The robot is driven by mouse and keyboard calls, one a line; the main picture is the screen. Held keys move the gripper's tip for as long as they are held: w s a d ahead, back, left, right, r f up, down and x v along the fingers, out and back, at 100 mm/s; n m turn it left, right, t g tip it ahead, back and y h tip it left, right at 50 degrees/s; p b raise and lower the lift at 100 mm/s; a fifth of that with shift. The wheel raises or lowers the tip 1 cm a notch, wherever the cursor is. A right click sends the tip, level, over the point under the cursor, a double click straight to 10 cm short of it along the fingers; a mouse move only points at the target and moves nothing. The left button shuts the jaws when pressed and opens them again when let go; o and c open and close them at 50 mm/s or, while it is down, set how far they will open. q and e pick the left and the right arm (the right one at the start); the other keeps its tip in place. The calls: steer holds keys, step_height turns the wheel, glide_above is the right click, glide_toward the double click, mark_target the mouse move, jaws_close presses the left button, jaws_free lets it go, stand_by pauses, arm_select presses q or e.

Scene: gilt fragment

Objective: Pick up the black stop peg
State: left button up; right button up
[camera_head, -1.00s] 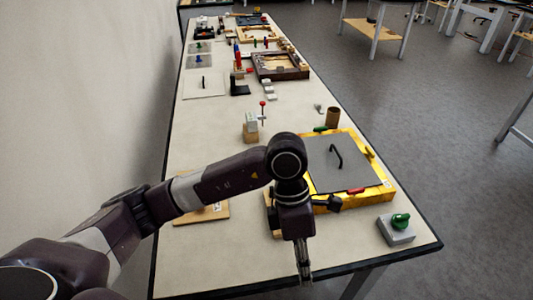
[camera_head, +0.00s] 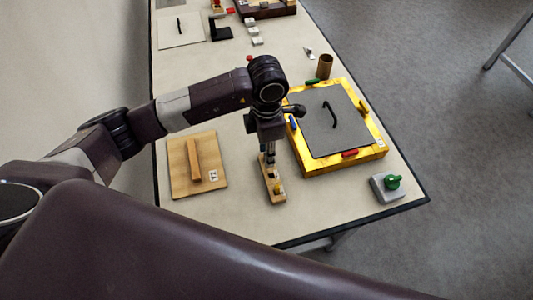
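My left gripper (camera_head: 269,157) points down over a narrow wooden block (camera_head: 274,193) left of the yellow box. Its fingers are thin and dark here, and I cannot tell whether they are open or shut. A small yellow-brass peg (camera_head: 277,187) stands on the near end of the block. I cannot make out a black stop peg for certain; the gripper hides the block's far end. My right gripper is not in view; a large dark arm link of mine fills the bottom foreground.
The yellow box (camera_head: 340,164) has a grey lid (camera_head: 325,135) with a black handle and coloured pieces around its rim. A wooden board (camera_head: 178,174) with a bar lies left. A grey block (camera_head: 382,190) with a green knob sits near the right corner. A brown cup (camera_head: 324,67) stands behind.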

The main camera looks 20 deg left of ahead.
arm_select(q)
steer(key=shift+w+a+f, duration=0.1)
steer(key=shift+w+f, duration=0.05)
steer(key=shift+f, duration=0.75)
steer(key=shift+r, duration=0.1)
steer(key=shift+c, duration=0.4)
jaws_close()
